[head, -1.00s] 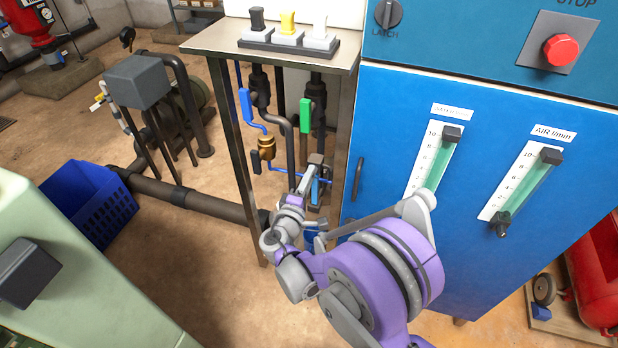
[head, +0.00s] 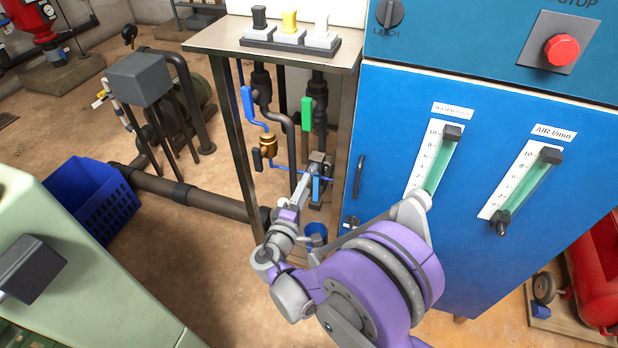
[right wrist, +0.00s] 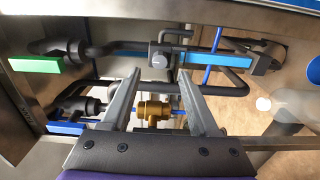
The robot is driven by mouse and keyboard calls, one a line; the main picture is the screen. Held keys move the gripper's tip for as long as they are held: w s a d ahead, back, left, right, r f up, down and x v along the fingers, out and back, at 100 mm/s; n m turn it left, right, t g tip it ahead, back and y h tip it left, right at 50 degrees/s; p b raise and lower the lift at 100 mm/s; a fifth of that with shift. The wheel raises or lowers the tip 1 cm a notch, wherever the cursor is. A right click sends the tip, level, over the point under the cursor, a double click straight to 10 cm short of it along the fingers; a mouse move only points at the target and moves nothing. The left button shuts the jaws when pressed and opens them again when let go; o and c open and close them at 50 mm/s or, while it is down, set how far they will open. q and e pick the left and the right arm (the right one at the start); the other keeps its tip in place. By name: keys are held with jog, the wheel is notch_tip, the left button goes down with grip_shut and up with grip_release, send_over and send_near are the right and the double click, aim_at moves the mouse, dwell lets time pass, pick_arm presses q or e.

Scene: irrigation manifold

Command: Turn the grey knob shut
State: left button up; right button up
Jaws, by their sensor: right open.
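A small round grey knob (right wrist: 159,61) sits on a dark box in the pipework, in the right wrist view. My right gripper (right wrist: 160,80) is open, with nothing between its fingers. The knob appears beyond the fingertips, roughly centred between them, and I see no contact. In the head view my right gripper (head: 309,178) reaches into the pipe frame under the steel top, beside the blue cabinet. There the arm and fittings make the knob hard to pick out. My left gripper is not in view.
A brass fitting (right wrist: 153,112) lies below the knob in the right wrist view. A green lever (head: 307,113) and a blue lever (head: 247,104) hang on nearby pipes. The steel top (head: 215,40) overhangs the pipework. The blue cabinet (head: 400,90) stands close on the right.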

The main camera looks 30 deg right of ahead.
jog(key=v, duration=0.5)
jog(key=shift+s+a, duration=0.2)
